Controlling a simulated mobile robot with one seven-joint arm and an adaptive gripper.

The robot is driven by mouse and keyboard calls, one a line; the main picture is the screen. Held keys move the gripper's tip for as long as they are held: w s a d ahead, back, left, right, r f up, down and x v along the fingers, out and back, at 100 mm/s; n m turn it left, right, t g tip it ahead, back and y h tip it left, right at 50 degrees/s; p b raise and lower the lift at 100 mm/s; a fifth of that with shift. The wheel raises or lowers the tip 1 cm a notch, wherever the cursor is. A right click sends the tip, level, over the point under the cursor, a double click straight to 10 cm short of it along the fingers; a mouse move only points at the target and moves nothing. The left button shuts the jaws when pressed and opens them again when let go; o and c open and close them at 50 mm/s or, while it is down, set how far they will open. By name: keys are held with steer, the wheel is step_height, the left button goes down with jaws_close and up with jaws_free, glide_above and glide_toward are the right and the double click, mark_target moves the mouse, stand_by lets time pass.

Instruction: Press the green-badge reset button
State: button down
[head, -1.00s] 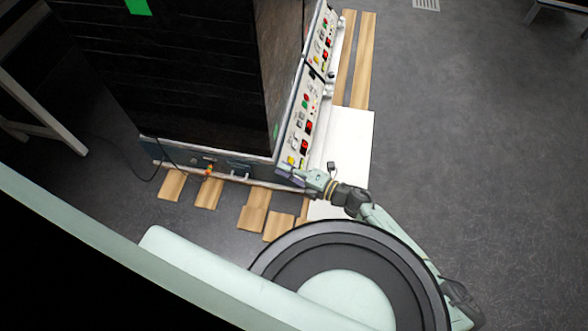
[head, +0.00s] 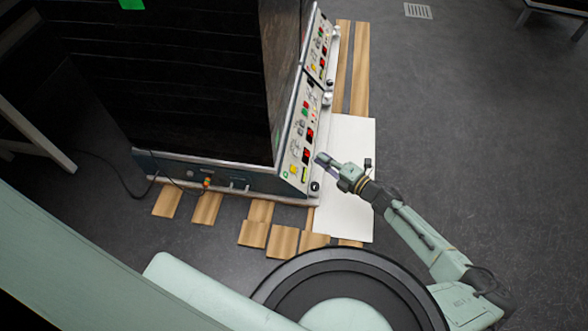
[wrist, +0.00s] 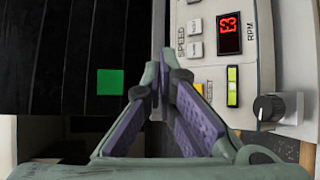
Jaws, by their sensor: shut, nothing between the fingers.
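In the wrist view a green square badge (wrist: 110,82) sits on the dark ribbed face left of the control panel (wrist: 268,50). In the head view my gripper (head: 319,158) is beside the nearer panel (head: 297,150), and a green patch (head: 131,4) shows on the machine's top.
A white board (head: 345,205) and wooden planks (head: 284,242) lie on the floor. Open floor (head: 470,150) is on the right.

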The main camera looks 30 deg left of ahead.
steer(key=shift+s+a+f+b, duration=0.25)
steer(key=shift+a+f+b, duration=0.2)
steer(key=shift+a+f, duration=0.45)
steer(key=shift+s+a+f+b, duration=0.3)
steer(key=shift+a+f+b, duration=0.2)
steer(key=shift+a+f, duration=0.35)
steer(key=shift+s+a+f+b, duration=0.25)
steer(key=shift+a+f+b, duration=0.2)
steer(key=shift+a+f, duration=0.4)
steer(key=shift+a, duration=0.15)
steer(key=shift+a+f+b, duration=0.2)
steer(key=shift+a+b, duration=0.05)
steer(key=shift+b, duration=0.1)
steer(key=shift+s+a+f+b, duration=0.2)
steer(key=shift+a+f+b, duration=0.1)
stand_by(0.4)
steer(key=shift+w+d+r+p, duration=0.2)
steer(key=shift+d+r+p, duration=0.1)
steer(key=shift+d+r, duration=0.3)
steer(key=shift+w+d+r+p, duration=0.25)
steer(key=shift+d+r+p, duration=0.2)
steer(key=shift+d+r, duration=0.45)
steer(key=shift+w+d+r+p, duration=0.25)
steer(key=shift+d+r+p, duration=0.15)
steer(key=shift+d+r, duration=0.45)
